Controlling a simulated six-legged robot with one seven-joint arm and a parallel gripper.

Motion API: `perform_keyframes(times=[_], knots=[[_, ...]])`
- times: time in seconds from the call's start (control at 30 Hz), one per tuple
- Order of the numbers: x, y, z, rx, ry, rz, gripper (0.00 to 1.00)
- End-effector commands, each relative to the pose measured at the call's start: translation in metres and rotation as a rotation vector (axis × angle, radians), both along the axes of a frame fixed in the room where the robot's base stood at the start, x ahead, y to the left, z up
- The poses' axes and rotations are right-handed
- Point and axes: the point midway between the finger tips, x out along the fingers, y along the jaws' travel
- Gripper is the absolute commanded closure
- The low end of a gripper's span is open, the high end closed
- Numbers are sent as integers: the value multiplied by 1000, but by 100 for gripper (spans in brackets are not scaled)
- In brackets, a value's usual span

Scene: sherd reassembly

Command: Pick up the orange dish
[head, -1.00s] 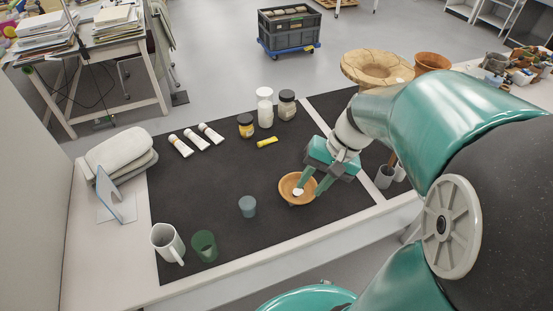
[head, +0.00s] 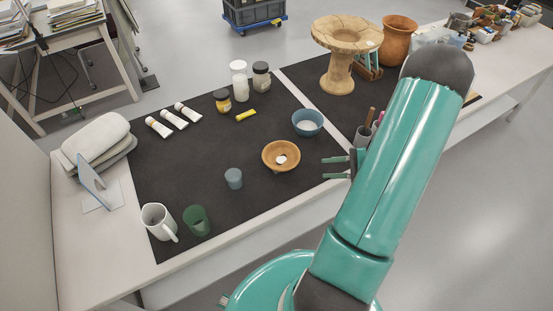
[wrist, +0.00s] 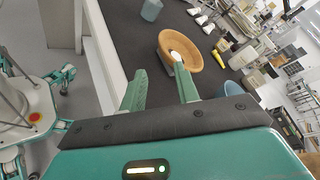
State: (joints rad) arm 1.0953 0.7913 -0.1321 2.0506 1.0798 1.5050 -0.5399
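The orange dish (head: 281,168) sits upright on the dark mat, near its front edge, with a small white piece (head: 281,159) inside. In the wrist view the dish (wrist: 187,45) lies ahead of the fingertips, with the white piece in it. My gripper (head: 328,168) is to the right of the dish, its fingers pointing left toward it, with a clear gap between. In the wrist view my gripper (wrist: 160,70) has its two fingers apart and nothing between them.
A blue bowl (head: 307,117) stands behind and right of the dish; a grey-blue cup (head: 233,179) stands to its left. A green cup (head: 197,221) and white mug (head: 158,222) are front left. Jars, tubes and a yellow piece (head: 246,115) lie behind. A wooden stand (head: 338,75) is back right.

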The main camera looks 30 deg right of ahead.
Motion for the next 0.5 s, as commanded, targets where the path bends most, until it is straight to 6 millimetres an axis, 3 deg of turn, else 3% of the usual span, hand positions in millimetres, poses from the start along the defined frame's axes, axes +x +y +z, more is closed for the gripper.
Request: perform_keyframes(times=[0.5], knots=[[52, 59, -22, 3, 1, 4, 69]])
